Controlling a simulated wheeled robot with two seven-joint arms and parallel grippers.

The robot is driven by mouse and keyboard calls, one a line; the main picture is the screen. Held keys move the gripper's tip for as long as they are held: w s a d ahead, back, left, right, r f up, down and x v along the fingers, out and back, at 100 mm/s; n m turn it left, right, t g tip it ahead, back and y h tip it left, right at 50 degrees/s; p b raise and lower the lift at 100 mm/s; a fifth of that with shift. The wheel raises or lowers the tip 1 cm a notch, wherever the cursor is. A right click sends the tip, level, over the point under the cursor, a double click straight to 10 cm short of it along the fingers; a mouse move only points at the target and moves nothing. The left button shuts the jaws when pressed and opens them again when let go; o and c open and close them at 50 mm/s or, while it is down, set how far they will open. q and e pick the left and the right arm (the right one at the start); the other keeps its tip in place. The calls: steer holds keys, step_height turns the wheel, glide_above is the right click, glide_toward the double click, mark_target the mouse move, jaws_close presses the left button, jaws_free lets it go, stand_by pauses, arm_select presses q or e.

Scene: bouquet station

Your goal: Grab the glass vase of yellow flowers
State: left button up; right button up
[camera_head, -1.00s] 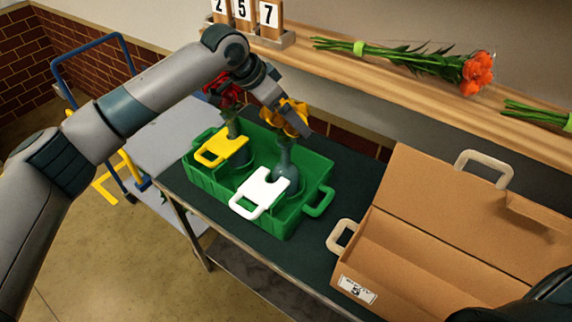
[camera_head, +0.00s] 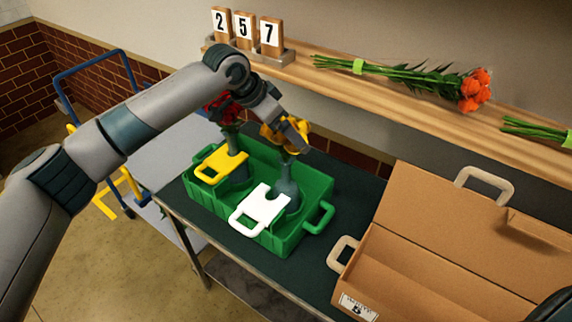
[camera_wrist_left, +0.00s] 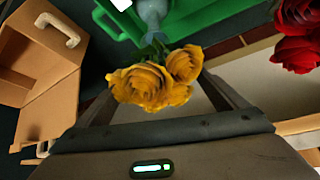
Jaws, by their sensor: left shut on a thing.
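The glass vase of yellow flowers (camera_head: 287,189) stands in the green crate (camera_head: 287,242), its foot in the notch of a white handled plate (camera_head: 260,209). Its yellow blooms (camera_wrist_left: 160,80) show large between my fingers in the left wrist view. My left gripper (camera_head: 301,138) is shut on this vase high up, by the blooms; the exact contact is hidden. A second vase with red flowers (camera_head: 221,108) stands beside it at a yellow handled plate (camera_head: 221,164). The red blooms also show in the left wrist view (camera_wrist_left: 297,30). My right gripper is not in view.
An open cardboard box (camera_head: 400,262) with pale handles is at the right of the dark table (camera_head: 318,270). A wooden shelf (camera_head: 400,108) behind holds number blocks (camera_head: 245,30) and bundles of orange flowers (camera_head: 473,90). A blue-framed cart stands at the left.

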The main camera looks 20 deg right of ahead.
arm_select(q)
steer(key=shift+r, duration=0.25)
step_height(320, 180, up, 18)
steer(key=b, duration=0.4)
steer(key=shift+f+b, duration=0.15)
steer(key=shift+b, duration=0.2)
stand_by(0.3)
